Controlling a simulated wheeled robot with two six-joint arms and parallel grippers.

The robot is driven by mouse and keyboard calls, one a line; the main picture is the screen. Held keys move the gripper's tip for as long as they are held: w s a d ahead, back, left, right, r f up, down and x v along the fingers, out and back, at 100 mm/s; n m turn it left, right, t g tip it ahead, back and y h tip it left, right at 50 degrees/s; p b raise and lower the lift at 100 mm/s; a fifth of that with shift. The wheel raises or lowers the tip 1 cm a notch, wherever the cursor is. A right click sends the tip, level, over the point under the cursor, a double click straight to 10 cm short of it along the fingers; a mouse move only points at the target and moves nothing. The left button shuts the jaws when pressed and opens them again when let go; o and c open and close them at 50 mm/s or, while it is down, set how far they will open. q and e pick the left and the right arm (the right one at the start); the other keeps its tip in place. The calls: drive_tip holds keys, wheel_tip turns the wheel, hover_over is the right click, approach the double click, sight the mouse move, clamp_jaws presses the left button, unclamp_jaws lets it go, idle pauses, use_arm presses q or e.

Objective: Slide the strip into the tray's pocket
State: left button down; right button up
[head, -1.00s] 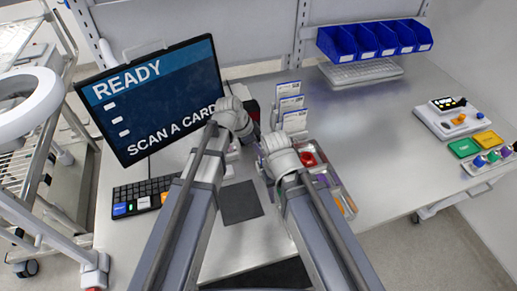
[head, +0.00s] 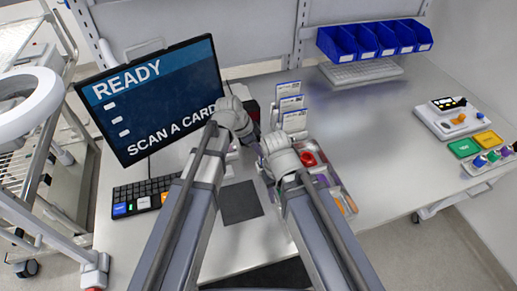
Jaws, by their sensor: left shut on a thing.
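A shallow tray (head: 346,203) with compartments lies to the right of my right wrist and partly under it. Red, purple and orange pieces show in it. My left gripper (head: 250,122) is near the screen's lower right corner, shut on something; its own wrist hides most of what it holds. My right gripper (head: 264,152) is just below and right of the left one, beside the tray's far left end. Its jaws are too hidden to tell open from shut. I cannot make out the strip or the pocket clearly.
A tilted screen (head: 150,95) and a keyboard (head: 145,197) stand at left. Card holders (head: 292,105) stand just beyond the tray. A dark mat (head: 240,201) lies between my arms. Blue bins (head: 375,40) are at the back. The table's right middle is clear.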

sight(279, 204)
use_arm(q)
drive_tip(key=shift+f+b, duration=1.95)
use_arm(e)
drive_tip(key=shift+f, duration=2)
use_arm(q)
drive_tip(key=shift+c, duration=0.2)
unclamp_jaws()
drive_tip(key=shift+r, duration=0.15)
use_arm(e)
drive_tip(key=shift+r, duration=0.15)
use_arm(q)
wheel_tip(279, 204, up, 9)
drive_tip(key=p, duration=0.9)
use_arm(e)
wheel_tip(279, 204, up, 9)
use_arm(q)
drive_tip(key=shift+a, duration=0.1)
